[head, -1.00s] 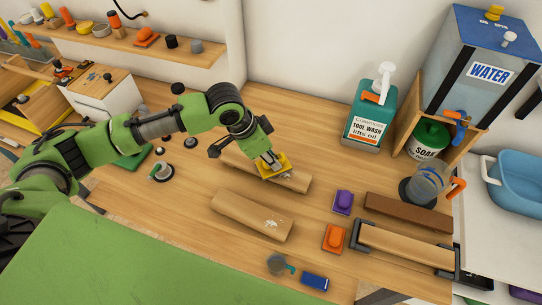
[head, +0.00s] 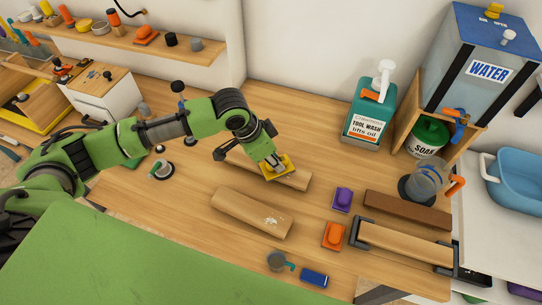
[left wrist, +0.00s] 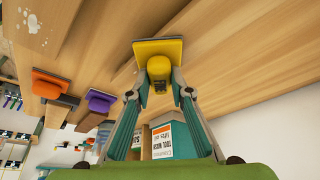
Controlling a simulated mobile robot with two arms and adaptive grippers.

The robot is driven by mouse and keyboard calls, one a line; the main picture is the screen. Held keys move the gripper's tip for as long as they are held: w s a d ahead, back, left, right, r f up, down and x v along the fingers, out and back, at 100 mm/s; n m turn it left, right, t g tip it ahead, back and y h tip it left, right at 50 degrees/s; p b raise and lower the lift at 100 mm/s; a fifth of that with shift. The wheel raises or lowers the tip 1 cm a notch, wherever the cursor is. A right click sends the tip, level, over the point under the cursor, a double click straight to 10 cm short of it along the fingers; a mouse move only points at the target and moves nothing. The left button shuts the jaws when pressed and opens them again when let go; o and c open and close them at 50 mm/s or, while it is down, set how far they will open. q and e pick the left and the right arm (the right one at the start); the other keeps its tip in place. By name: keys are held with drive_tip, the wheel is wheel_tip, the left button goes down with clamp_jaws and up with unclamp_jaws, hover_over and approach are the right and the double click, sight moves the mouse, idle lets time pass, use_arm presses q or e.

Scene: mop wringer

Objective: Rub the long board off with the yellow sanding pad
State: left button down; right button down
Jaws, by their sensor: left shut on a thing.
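My left gripper (head: 274,160) is shut on the yellow sanding pad (head: 286,172). The pad also shows between the fingers in the left wrist view (left wrist: 158,50). The pad is over the right part of a long pale board (head: 298,182) at the middle of the bench and hides part of it. I cannot tell for sure whether they touch. A second pale board (head: 240,208) lies in front, with white spots near its right end. The spots also show at the upper left of the left wrist view. My right gripper is not in view.
An orange pad (head: 334,236) and a purple pad (head: 343,198) lie right of the boards. Farther right are a dark brown board (head: 405,210) and a pale board (head: 405,246) between black clamps. A tool wash bottle (head: 370,115) stands at the back. A blue block (head: 314,278) lies in front.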

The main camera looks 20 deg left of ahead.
use_arm(q)
drive_tip(key=shift+s+d+r+p, duration=0.15)
drive_tip(key=shift+d+p, duration=0.45)
drive_tip(key=shift+d, duration=0.5)
drive_tip(key=shift+s+d+f+p, duration=0.1)
drive_tip(key=shift+d+p, duration=0.5)
drive_tip(key=shift+d, duration=0.5)
drive_tip(key=shift+s+d, duration=0.1)
drive_tip(key=shift+d, duration=0.65)
drive_tip(key=shift+p, duration=0.75)
drive_tip(key=shift+w+a+p, duration=0.15)
drive_tip(key=shift+a+p, duration=0.45)
drive_tip(key=shift+a, duration=0.6)
drive_tip(key=shift+w+a+p, duration=0.15)
drive_tip(key=shift+a+p, duration=0.4)
drive_tip(key=shift+a, duration=0.6)
drive_tip(key=shift+a+p, duration=0.3)
drive_tip(key=shift+a, duration=0.95)
